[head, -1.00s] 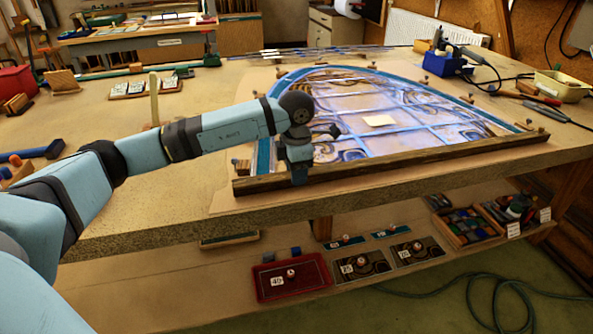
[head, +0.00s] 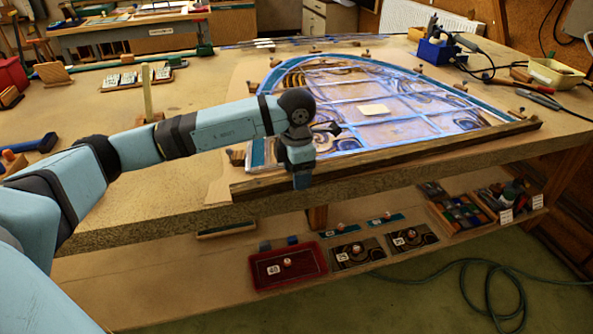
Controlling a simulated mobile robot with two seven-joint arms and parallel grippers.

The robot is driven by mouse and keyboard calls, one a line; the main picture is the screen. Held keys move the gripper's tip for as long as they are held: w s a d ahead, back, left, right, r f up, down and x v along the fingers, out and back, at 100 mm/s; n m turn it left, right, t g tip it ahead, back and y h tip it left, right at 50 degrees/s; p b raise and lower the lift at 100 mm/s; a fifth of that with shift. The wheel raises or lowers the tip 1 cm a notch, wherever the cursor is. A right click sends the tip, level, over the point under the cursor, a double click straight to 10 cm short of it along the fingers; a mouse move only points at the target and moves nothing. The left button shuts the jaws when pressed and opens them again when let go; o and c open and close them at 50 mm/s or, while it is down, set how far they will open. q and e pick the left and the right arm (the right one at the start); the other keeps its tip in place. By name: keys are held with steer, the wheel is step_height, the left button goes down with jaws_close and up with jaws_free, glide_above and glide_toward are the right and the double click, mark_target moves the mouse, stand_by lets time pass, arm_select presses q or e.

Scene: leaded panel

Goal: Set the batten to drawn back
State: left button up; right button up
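The batten (head: 430,155) is a long dark wooden strip along the front edge of the leaded panel (head: 375,130), near the bench's front edge. The panel has a blue curved border and pale glass, with a small cream piece on it. My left gripper (head: 301,181) points down at the batten's left part and overlaps it in the head view. Its fingertips are small and dark here, so I cannot tell whether they grip the batten or only touch it. My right gripper is out of view.
Small wooden blocks (head: 236,157) stand around the panel. A blue stand (head: 437,50) with a cabled tool and a cream tray (head: 555,73) are at the back right. Below, a shelf holds a red tray (head: 288,268) and glass pieces. The bench's left part has free room.

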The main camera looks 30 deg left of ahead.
arm_select(q)
step_height(320, 180, up, 14)
steer(key=p, duration=0.1)
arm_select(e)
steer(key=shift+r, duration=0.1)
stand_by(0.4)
arm_select(q)
steer(key=shift+f, duration=0.15)
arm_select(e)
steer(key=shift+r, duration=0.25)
